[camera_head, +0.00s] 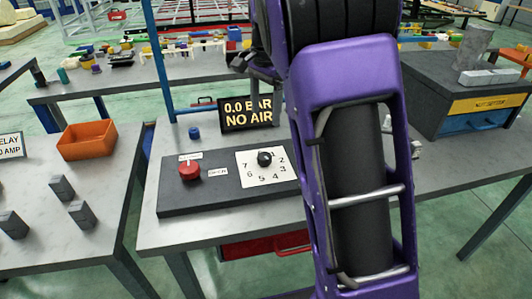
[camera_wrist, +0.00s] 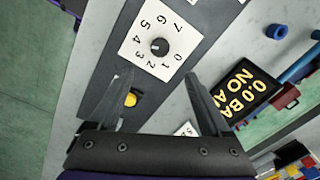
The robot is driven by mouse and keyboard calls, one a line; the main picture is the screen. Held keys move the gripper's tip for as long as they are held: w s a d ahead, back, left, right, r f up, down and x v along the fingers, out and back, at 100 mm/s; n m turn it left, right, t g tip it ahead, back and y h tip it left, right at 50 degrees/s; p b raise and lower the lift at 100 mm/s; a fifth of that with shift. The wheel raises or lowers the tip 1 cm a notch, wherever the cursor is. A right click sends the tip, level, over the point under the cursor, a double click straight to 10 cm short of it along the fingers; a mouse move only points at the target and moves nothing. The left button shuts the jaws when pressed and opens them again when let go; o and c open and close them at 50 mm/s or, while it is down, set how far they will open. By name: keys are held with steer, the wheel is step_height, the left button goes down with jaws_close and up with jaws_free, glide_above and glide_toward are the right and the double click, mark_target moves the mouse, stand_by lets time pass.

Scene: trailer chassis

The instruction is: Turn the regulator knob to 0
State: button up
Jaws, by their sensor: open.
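The regulator knob (camera_head: 264,158) is small, round and black, on a white numbered dial plate (camera_head: 245,178). In the wrist view the knob (camera_wrist: 159,47) and its dial plate (camera_wrist: 128,46) are fully in sight, with digits 0 to 7 around the knob. Which digit it points at is too small to tell. My gripper (camera_wrist: 159,72) is open and empty. Its fingertips lie just below the knob in that picture, apart from it. In the head view my arm hides part of the gripper, which hangs above the panel's back edge.
A dark panel (camera_head: 225,196) carries the dial and a red knob (camera_head: 189,170). A display (camera_head: 247,112) behind reads "0.0 BAR NO AIR". A blue cap (camera_head: 194,133) stands behind the panel. An orange bin (camera_head: 87,140) is on the left table. A yellow round part (camera_wrist: 130,99) shows beside the left finger.

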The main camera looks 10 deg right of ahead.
mark_target(265, 156)
step_height(265, 156, down, 14)
steer(key=shift+w+f+b, duration=0.15)
steer(key=shift+f+b, duration=0.1)
steer(key=shift+b, duration=0.6)
jaws_close()
